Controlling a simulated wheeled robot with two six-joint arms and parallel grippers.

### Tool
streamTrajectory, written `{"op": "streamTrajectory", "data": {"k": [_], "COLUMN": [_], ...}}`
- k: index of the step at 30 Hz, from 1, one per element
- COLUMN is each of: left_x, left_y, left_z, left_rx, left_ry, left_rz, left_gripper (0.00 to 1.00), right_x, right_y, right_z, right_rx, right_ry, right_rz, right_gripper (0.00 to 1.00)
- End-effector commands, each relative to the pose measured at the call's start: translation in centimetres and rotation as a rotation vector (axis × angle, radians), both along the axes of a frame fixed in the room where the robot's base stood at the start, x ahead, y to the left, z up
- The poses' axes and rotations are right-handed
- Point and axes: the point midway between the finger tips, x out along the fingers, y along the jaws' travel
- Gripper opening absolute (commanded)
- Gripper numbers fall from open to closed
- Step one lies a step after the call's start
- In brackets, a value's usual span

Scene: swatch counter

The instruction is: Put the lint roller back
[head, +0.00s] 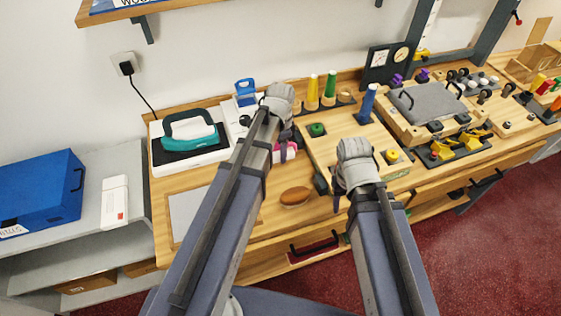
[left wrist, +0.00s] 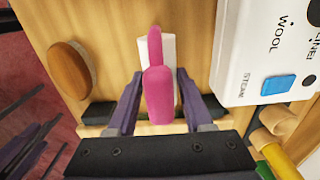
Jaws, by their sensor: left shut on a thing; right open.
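The lint roller (left wrist: 160,95) has a pink handle and a white roll, seen between my left gripper's fingers in the left wrist view. My left gripper (left wrist: 158,82) is shut on it. In the head view a little of the pink lint roller (head: 287,151) shows just beyond my left gripper (head: 284,127), over the wooden counter. The arm hides much of it, and I cannot tell whether it touches the counter. My right gripper (head: 352,186) is open to the right, over the counter's front part; its fingers are mostly hidden.
A brown oval object (head: 295,196) lies near the counter's front edge. A teal iron (head: 188,135) stands at the left on a white base. A white panel marked WOOL (left wrist: 270,55) is beside the roller. Thread spools (head: 330,87) stand behind. A grey pad (head: 430,100) is further right.

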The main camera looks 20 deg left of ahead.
Motion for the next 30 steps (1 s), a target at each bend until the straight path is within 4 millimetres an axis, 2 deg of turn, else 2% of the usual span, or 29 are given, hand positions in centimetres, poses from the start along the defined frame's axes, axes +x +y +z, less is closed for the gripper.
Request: {"op": "streamTrajectory", "data": {"k": [12, 24, 25, 30], "left_x": [0.0, 0.0, 0.0, 0.0], "left_y": [0.0, 0.0, 0.0, 0.0], "left_z": [-3.9, -4.0, -4.0, -3.9], "left_rx": [0.0, 0.0, 0.0, 0.0], "left_ry": [0.0, 0.0, 0.0, 0.0], "left_rz": [0.0, 0.0, 0.0, 0.0], "left_gripper": [0.0, 0.0, 0.52, 0.71], "right_x": [0.0, 0.0, 0.0, 0.0], "right_y": [0.0, 0.0, 0.0, 0.0], "right_z": [-3.9, -4.0, -4.0, -3.9], "right_rx": [0.0, 0.0, 0.0, 0.0], "right_ry": [0.0, 0.0, 0.0, 0.0], "right_rz": [0.0, 0.0, 0.0, 0.0], "right_gripper": [0.5, 0.5, 0.5, 0.5]}}
